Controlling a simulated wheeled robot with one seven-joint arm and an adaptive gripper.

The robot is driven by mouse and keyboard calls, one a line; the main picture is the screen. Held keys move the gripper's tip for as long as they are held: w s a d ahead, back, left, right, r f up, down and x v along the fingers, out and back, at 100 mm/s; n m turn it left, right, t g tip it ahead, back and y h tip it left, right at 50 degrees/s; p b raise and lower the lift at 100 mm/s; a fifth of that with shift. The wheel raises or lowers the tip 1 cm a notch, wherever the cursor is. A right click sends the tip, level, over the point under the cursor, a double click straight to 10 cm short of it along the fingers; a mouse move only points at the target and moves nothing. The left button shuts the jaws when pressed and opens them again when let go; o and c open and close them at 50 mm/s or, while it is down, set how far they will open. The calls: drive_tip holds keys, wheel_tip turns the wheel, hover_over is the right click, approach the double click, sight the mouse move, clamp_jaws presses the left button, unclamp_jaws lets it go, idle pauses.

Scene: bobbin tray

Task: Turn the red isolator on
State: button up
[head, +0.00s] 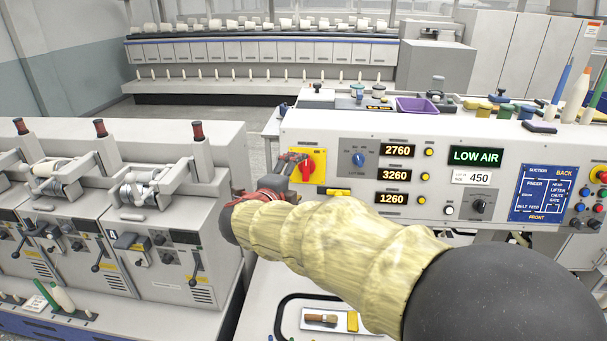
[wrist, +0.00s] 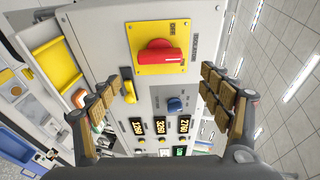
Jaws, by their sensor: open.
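The red isolator (head: 308,165) is a red rotary handle on a yellow square plate at the left end of the white control panel. In the wrist view the red handle (wrist: 160,57) lies crosswise in that rolled picture, on its yellow plate (wrist: 182,36). My gripper (head: 290,165) is just in front of and left of the isolator in the head view. In the wrist view my gripper (wrist: 165,88) is open, with its padded fingers apart on either side of the panel. Nothing is between the fingertips, and the handle is beyond them, apparently untouched.
The panel carries a blue knob (head: 358,159), a yellow tab (head: 335,191), number displays and a lit LOW AIR sign (head: 476,156). A winding machine (head: 110,215) stands at the left. A wooden-handled brush (head: 321,319) lies in a tray below my arm.

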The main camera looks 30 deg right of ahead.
drive_tip(key=v, duration=0.3)
drive_tip(key=shift+s+a, duration=0.25)
drive_tip(key=shift+a, duration=0.05)
